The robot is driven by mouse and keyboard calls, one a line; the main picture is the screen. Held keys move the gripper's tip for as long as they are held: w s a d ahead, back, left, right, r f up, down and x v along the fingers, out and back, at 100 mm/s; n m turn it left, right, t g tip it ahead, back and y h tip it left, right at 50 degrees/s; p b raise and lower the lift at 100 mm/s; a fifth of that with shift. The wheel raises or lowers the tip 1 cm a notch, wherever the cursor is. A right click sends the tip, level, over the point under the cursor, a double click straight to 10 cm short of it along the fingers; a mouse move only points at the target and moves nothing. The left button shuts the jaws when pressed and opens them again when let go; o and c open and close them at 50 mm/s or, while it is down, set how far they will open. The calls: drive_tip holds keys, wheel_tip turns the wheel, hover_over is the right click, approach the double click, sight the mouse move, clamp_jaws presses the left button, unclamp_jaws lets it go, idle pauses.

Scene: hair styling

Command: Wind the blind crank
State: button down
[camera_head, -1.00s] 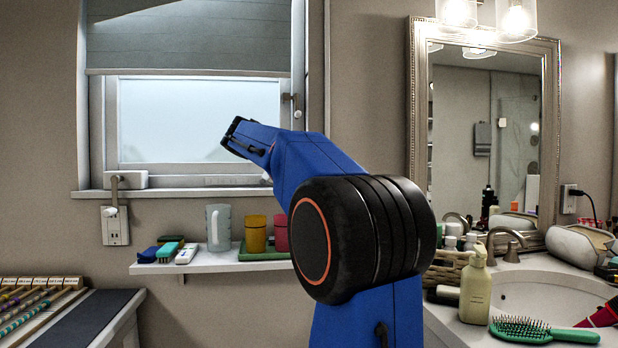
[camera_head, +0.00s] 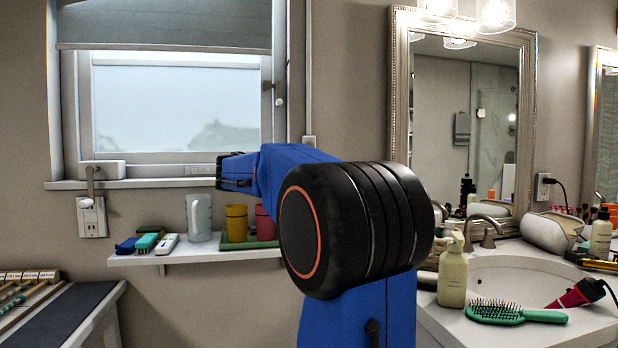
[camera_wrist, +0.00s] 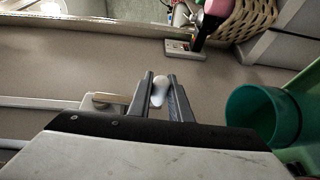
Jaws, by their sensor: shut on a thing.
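The blind (camera_head: 165,25) hangs over the upper part of the window, with its bottom edge above the open glass. My gripper is hidden behind my blue arm in the head view.
A shelf (camera_head: 190,257) with cups, brushes and a green tray is below the window. A teal cup (camera_wrist: 262,115) stands close right of my gripper. Another lever with a white knob (camera_head: 88,204) is at the sill's left. The sink counter (camera_head: 475,330) is at right.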

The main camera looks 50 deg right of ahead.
drive_tip(key=shift+s+d+r, duration=0.3)
drive_tip(key=shift+d, duration=0.25)
drive_tip(key=shift+s+d+r+h, duration=0.1)
drive_tip(key=shift+d+r+h, duration=0.05)
drive_tip(key=shift+h, duration=0.15)
idle(0.4)
idle(0.8)
drive_tip(key=c, duration=1.6)
unclamp_jaws()
drive_tip(key=shift+c, duration=0.2)
drive_tip(key=shift+f, duration=0.2)
drive_tip(key=v, duration=1.7)
drive_tip(key=shift+a+r, duration=0.25)
